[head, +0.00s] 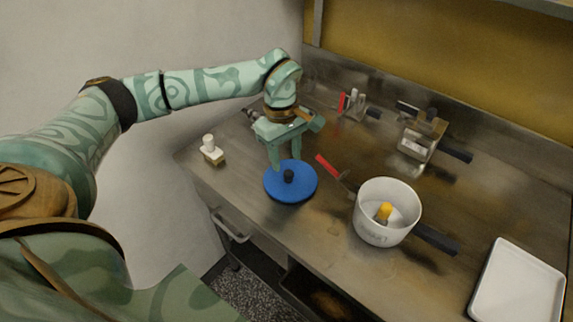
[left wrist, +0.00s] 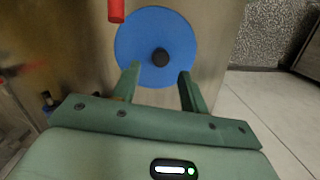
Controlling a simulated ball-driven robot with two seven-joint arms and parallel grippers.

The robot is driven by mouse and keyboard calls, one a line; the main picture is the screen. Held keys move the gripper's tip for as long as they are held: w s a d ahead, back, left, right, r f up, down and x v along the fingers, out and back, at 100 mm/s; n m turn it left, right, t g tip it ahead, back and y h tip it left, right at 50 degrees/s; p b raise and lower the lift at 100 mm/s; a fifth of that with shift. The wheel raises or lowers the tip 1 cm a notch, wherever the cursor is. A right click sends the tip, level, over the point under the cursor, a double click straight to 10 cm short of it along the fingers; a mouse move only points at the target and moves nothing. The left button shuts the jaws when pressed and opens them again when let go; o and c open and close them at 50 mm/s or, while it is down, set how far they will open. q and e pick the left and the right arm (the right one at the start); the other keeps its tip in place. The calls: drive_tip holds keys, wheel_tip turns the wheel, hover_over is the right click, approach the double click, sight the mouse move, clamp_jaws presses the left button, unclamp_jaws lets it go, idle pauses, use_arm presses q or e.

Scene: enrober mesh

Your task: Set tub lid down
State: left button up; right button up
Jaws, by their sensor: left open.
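The tub lid (head: 303,190) is a round blue disc with a black knob (head: 288,176). It lies flat on the steel counter near the front edge. In the left wrist view the lid (left wrist: 134,42) and its knob (left wrist: 160,57) show just beyond my fingertips. My left gripper (head: 285,160) is open and empty above the back part of the lid, its fingers pointing down; it also shows in the left wrist view (left wrist: 159,75). A white tub (head: 372,228) stands open to the right of the lid, with a yellow-topped thing (head: 384,211) inside. My right gripper is not in view.
A red-handled tool (head: 328,167) lies between lid and tub. A small white-topped block (head: 210,150) stands left of the lid. Metal fixtures (head: 420,138) stand at the back, and a white tray (head: 518,284) lies at right. A dark handle (head: 436,239) is beside the tub.

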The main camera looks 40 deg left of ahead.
use_arm(q)
wheel_tip(320, 180, up, 7)
drive_tip(key=p, duration=0.1)
drive_tip(key=shift+a+r, duration=0.15)
drive_tip(key=shift+a, duration=0.25)
